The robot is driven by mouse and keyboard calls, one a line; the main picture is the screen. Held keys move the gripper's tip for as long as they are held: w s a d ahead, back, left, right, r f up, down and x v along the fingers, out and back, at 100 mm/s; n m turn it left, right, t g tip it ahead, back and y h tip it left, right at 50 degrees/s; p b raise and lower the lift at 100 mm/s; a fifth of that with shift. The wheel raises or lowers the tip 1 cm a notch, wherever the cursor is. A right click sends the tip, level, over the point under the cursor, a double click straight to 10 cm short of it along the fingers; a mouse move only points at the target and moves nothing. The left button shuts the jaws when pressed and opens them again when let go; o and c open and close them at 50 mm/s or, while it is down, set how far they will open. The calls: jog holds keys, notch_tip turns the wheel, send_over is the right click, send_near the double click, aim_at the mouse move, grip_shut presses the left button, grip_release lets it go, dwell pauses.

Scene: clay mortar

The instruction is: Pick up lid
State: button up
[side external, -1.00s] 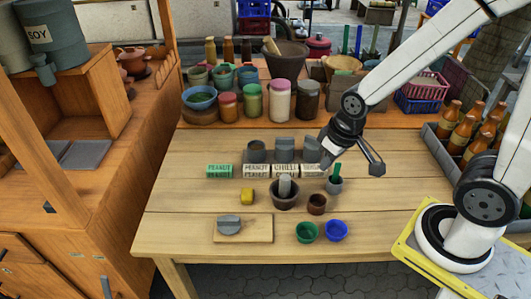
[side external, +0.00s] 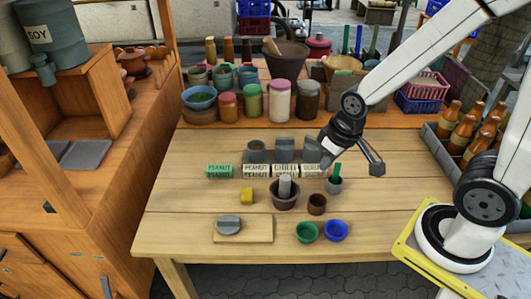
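My gripper (side external: 350,167) hangs above the right part of the wooden table, with its two fingers spread apart and nothing seen between them. A row of dark grey containers (side external: 285,148) stands at the table's back, behind labels; the nearest is just left of my gripper. Their tops are small, and I cannot tell which have a lid. A grey rounded piece (side external: 229,225) lies on a light wooden board (side external: 258,231) at the front left; I cannot tell whether it is a lid.
A dark mortar with a pestle (side external: 285,192), a brown cup (side external: 317,204), a small pot with a green handle (side external: 335,184), green (side external: 307,232) and blue (side external: 336,231) bowls and a yellow block (side external: 247,196) stand on the table. Jars line the back shelf. The table's right front is clear.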

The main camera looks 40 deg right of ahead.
dwell(0.4)
jog(key=o, duration=0.7)
jog(key=shift+w, duration=0.1)
jog(key=w+a+f+n+t, duration=0.1)
jog(key=w+a+f+n, duration=0.15)
jog(key=w, duration=0.35)
jog(key=w+a+f+n+t, duration=0.1)
jog(key=w+a+f+n, duration=0.15)
jog(key=w, duration=0.35)
jog(key=a+f+n+y, duration=0.1)
jog(key=a+f, duration=0.1)
jog(key=a, duration=0.1)
jog(key=w+a+f+n+g+y, duration=0.1)
jog(key=a+f, duration=0.2)
jog(key=a+f+n+y, duration=0.1)
jog(key=a+f+n, duration=0.1)
jog(key=a, duration=0.2)
jog(key=shift+w+a+f, duration=0.1)
jog(key=shift+w+f, duration=0.2)
